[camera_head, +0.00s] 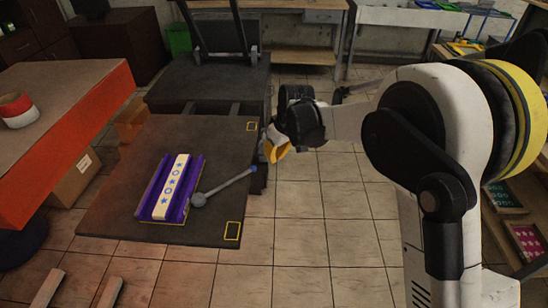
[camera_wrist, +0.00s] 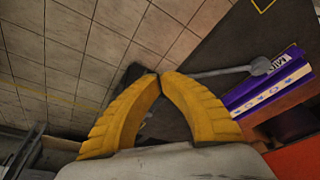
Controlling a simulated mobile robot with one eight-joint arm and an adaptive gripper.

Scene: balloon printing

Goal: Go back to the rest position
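My gripper (camera_head: 277,153) is just off the right edge of the dark table (camera_head: 128,185). In the wrist view its two yellow fingers (camera_wrist: 161,74) meet at the tips, with nothing seen between them. A grey rod with a round ball end (camera_head: 198,199) lies on the table, its thin end reaching the right edge near my gripper. In the wrist view the rod (camera_wrist: 220,71) runs behind the right finger, so its thin end is partly hidden. A purple tray (camera_head: 154,190) holds a white strip with blue stars (camera_head: 173,185) on the table.
An orange-sided table (camera_head: 105,107) with a red and white roll (camera_head: 16,108) stands at the left. A dark machine bed (camera_head: 210,82) is behind the dark table. Shelves with small trays (camera_head: 505,196) are at the right. Tiled floor (camera_head: 320,230) is open in the middle.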

